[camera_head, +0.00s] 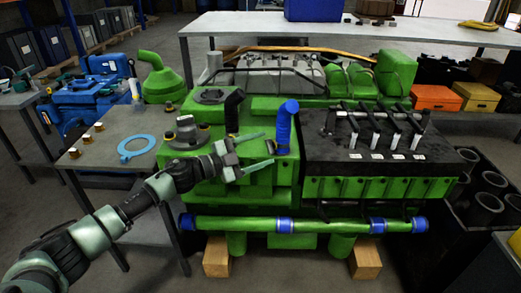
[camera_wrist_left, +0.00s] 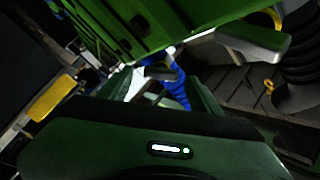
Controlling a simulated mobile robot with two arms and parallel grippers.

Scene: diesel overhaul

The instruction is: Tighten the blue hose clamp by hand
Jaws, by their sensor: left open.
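My left gripper (camera_head: 268,148) is open, its two pale green fingers apart and pointing right, in front of the green engine (camera_head: 225,125). A blue hose (camera_head: 283,125) with a bent top stands just beyond the fingertips. In the left wrist view a ribbed blue piece (camera_wrist_left: 177,90) shows between or behind the fingers; I cannot tell whether they touch it. Blue bands ring the green pipe along the engine's lower front, one in the middle (camera_head: 285,225) and one further right (camera_head: 377,225). I cannot tell which blue part is the clamp. My right gripper is not in view.
A grey side table (camera_head: 115,130) holds a blue ring gasket (camera_head: 136,147) and several brass-coloured parts. A black cover (camera_head: 390,155) with rods lies on the engine's right half. Wooden blocks (camera_head: 366,258) stand under the engine. A black crate (camera_head: 490,200) is at the right.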

